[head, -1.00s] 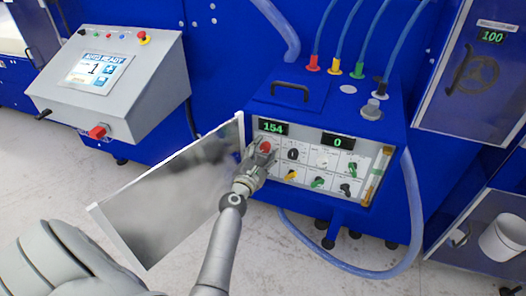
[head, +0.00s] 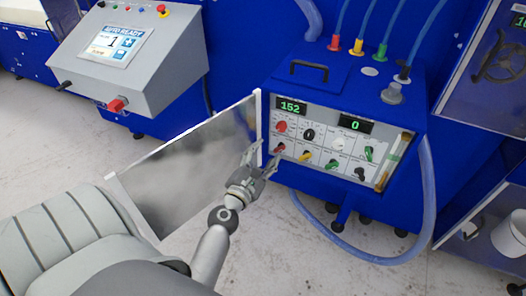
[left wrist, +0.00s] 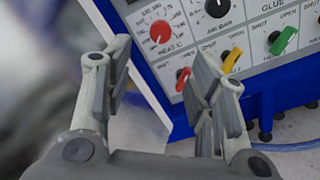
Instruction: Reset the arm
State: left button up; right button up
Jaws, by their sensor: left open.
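My left gripper (head: 262,160) is open and empty, a little in front of the lower left part of the control panel (head: 328,136). The left wrist view shows its two fingers (left wrist: 158,85) spread apart with nothing between them. A red dial (left wrist: 160,32) sits above the fingers, and a small red valve handle (left wrist: 183,79) shows just beside the right finger. The red dial (head: 281,126) is also in the head view, clear of the fingers. The panel's displays read 152 (head: 291,106) and 0 (head: 355,126). My right gripper is not in view.
A grey console (head: 120,60) reading AUTO READY is at the upper left. A hose (head: 430,190) loops from the blue box to the floor. Pale floor lies in front.

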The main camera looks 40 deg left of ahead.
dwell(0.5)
pick_arm(q)
jog(key=s+d+f+m+g+h, duration=0.25)
jog(key=d+f+m, duration=0.2)
jog(key=f, duration=0.65)
jog(key=s+d+f+m+g+h+b, duration=0.1)
jog(key=s+d+f+m+g, duration=0.4)
jog(key=f, duration=0.6)
jog(key=s+d+f+m+h, duration=0.1)
jog(key=d+f+m+h, duration=0.15)
jog(key=f+m, duration=0.6)
jog(key=s+d+f+m+g+b, duration=0.1)
jog(key=s+d+f+m+g, duration=0.15)
jog(key=s+f, duration=0.5)
jog(key=s+d+f+m+g, duration=0.1)
jog(key=s+f+m+g, duration=0.1)
jog(key=s+f+m, duration=0.4)
jog(key=s+a+f+m+g, duration=0.2)
jog(key=s+f, duration=0.3)
jog(key=s, duration=0.4)
jog(key=s+a+f+m+g+y, duration=0.1)
jog(key=s+f+m, duration=0.3)
jog(key=s, duration=0.6)
jog(key=shift+s+a+f+m+g+y+b, duration=0.2)
jog(key=shift+a+f+m+g+y+b, duration=0.15)
jog(key=shift+m+g, duration=0.3)
